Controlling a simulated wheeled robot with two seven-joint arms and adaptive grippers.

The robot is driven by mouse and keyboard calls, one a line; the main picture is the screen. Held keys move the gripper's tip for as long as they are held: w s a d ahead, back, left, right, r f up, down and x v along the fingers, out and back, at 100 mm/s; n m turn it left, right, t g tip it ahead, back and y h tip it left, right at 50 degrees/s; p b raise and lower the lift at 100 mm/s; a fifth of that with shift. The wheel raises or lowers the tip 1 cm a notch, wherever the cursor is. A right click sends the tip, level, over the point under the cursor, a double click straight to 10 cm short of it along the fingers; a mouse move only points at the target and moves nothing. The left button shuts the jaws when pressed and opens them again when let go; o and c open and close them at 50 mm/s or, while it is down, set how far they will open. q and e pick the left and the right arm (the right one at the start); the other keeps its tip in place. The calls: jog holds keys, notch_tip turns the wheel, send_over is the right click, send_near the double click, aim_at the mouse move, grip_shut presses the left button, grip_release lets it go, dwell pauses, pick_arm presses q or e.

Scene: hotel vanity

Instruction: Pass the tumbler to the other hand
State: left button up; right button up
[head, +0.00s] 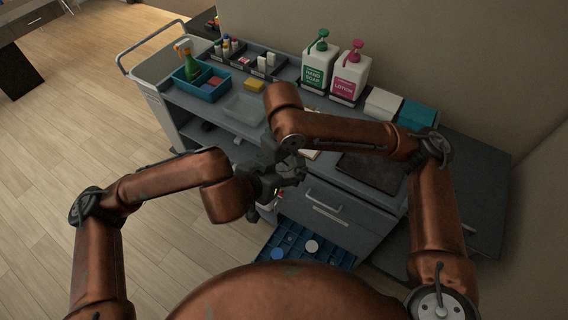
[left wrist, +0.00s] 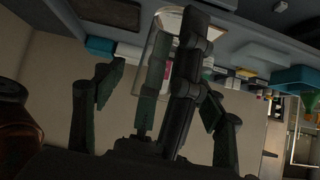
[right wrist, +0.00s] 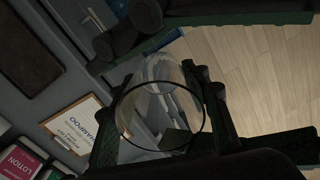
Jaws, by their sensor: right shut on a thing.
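The clear glass tumbler (right wrist: 160,115) shows in the right wrist view between the fingers of my right gripper (right wrist: 163,122), which is shut on it. In the left wrist view the tumbler (left wrist: 158,45) is partly hidden behind dark fingers. My left gripper (left wrist: 155,100) has its fingers spread apart, one on each side of the tumbler and the other gripper's fingers. In the head view my left gripper (head: 288,178) meets the right one in front of the cart, and I cannot make out the tumbler there.
The grey cart (head: 222,125) holds a blue bin (head: 203,92), a yellow sponge (head: 253,85), and soap (head: 318,62) and lotion (head: 348,75) bottles. An open blue drawer (head: 330,255) lies below the grippers. The wooden floor (head: 80,130) at left is clear.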

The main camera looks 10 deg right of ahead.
pick_arm(q)
jog(key=shift+s+d, duration=0.1)
jog(key=c, duration=1.3)
pick_arm(e)
jog(key=shift+a, duration=0.1)
jog(key=o, duration=1.4)
